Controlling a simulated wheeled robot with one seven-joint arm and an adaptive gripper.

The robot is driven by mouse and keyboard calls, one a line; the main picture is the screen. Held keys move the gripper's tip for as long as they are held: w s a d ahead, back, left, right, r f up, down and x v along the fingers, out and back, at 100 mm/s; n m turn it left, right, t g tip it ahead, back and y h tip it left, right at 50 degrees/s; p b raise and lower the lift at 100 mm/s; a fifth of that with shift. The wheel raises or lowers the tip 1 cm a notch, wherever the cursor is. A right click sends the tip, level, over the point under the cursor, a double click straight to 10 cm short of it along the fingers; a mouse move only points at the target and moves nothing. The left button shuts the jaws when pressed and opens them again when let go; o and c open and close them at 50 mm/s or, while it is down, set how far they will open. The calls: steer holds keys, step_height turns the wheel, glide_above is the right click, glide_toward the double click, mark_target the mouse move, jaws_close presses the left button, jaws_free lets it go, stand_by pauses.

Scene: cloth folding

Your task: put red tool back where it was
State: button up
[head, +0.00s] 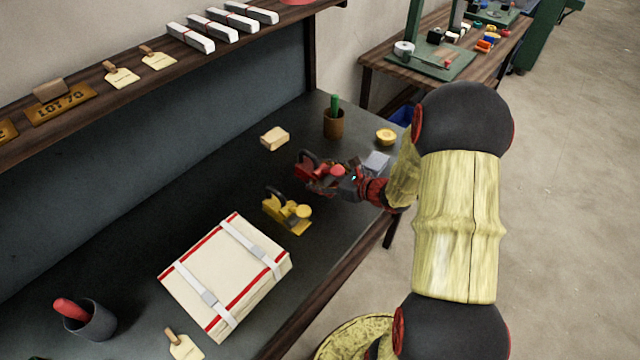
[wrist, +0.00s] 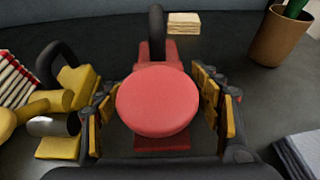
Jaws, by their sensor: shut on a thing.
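The red tool (head: 308,163) is a hand plane with a dark rear handle and a round red knob. It is at the middle of the dark bench, beyond the similar yellow tool (head: 283,212). My gripper (head: 342,178) reaches in from the right and is shut on the red tool. In the wrist view the red tool's knob (wrist: 157,100) sits between the yellow-padded fingers of my gripper (wrist: 160,112), its handle pointing away. I cannot tell whether its base touches the bench. The yellow tool also shows at the left of the wrist view (wrist: 80,85).
A strapped cream package (head: 225,272) lies at the front. A tan block (head: 274,138), a brown cup (head: 334,124), a yellow roll (head: 386,136) and a grey block (head: 376,162) stand beyond my gripper. A dark cup (head: 92,322) is near left. Bare bench lies left of the tools.

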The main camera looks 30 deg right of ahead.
steer(key=shift+w+d+f+b, duration=0.15)
steer(key=shift+f+b, duration=0.4)
steer(key=shift+f, duration=1.05)
steer(key=shift+f, duration=0.15)
steer(key=o, duration=2.2)
steer(key=shift+s+r, duration=0.25)
steer(key=p+v, duration=0.4)
steer(key=v, duration=0.6)
steer(key=shift+s+d+r, duration=0.1)
steer(key=shift+s+d, duration=0.05)
steer(key=shift+s+d+r, duration=0.1)
steer(key=shift+s+r, duration=0.05)
steer(key=shift+s, duration=0.4)
